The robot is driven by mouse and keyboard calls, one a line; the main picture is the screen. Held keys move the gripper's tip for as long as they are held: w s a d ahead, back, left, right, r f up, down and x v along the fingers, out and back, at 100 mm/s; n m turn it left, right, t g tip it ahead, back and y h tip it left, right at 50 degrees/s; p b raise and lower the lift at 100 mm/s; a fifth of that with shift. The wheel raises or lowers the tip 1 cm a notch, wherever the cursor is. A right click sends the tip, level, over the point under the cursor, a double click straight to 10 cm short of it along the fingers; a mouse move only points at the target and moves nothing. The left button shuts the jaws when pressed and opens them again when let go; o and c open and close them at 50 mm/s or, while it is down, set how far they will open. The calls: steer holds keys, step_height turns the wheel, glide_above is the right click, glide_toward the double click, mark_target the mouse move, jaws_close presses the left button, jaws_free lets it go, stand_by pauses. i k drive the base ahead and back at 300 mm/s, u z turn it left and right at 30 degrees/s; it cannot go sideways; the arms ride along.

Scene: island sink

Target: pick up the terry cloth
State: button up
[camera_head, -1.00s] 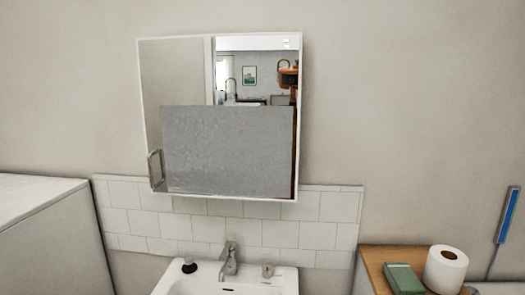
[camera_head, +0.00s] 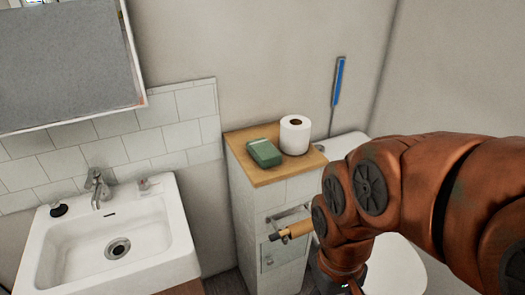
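I cannot make out a piece that is surely the terry cloth. A green block with rounded edges (camera_head: 264,153), which could be a folded cloth or a box, lies on the wooden top of a narrow tiled cabinet (camera_head: 268,179). It is left of a white paper roll (camera_head: 295,135) and apart from it. My copper-coloured arm comes in from the right, below and right of the green block. It bends down and runs off the bottom edge, so my fingertips do not show.
A white sink (camera_head: 115,235) with a tap (camera_head: 97,185) is at the left, under a mirror cabinet (camera_head: 65,60). A holder with a bare brown core (camera_head: 295,231) sticks out from the tiled cabinet. A white toilet (camera_head: 393,270) is partly behind my arm. A blue-handled brush (camera_head: 337,82) stands behind.

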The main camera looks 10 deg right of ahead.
mark_target(264, 152)
steer(key=u, duration=0.05)
steer(key=k, duration=0.2)
steer(key=u, duration=0.9)
steer(key=i, duration=0.5)
steer(key=u, duration=0.05)
